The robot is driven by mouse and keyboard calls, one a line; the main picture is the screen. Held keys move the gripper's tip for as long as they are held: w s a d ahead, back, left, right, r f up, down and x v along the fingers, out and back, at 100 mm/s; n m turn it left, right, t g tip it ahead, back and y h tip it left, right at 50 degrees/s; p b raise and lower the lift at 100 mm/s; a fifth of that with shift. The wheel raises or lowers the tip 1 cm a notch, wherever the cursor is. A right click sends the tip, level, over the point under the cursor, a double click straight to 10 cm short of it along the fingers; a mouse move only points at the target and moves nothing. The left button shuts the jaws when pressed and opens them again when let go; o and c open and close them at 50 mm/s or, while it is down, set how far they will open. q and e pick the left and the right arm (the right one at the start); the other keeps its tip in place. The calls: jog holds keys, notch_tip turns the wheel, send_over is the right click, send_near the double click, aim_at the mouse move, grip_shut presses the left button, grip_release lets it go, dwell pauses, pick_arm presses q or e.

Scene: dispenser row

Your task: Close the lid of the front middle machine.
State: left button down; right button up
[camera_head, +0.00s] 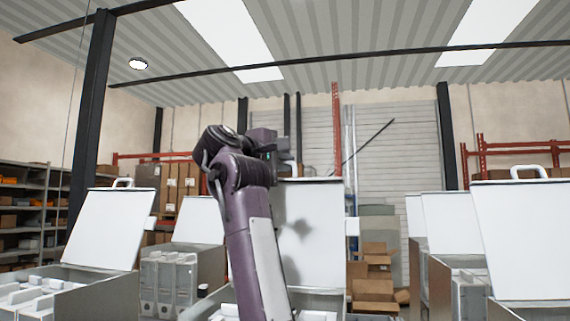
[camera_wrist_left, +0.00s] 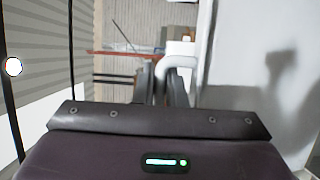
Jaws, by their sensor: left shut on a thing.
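The front middle machine has its large white lid (camera_head: 318,240) standing up, open, leaning slightly back. Its lower body is mostly hidden behind my left arm. In the head view my left gripper (camera_head: 288,158) is at the top edge of this lid. In the left wrist view the lid's white loop handle (camera_wrist_left: 180,62) shows between the fingers of my left gripper (camera_wrist_left: 168,84), which is shut on it. The lid's face (camera_wrist_left: 250,60) fills the right side of that view, with the arm's shadow on it. My right gripper is not in view.
Another open-lidded machine stands at the left (camera_head: 112,230) and one at the right (camera_head: 525,240). More open machines stand behind, such as one at the back left (camera_head: 198,220). Cardboard boxes (camera_head: 374,290) lie behind the middle lid. Shelves (camera_head: 40,205) line the left wall.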

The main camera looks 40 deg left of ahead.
pick_arm(q)
jog(key=shift+w+f, duration=0.1)
jog(key=shift+f, duration=0.05)
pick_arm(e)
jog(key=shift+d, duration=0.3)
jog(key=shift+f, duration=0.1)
pick_arm(q)
jog(key=shift+s+d+f+b, duration=0.15)
jog(key=shift+s+b, duration=0.05)
jog(key=shift+b, duration=0.2)
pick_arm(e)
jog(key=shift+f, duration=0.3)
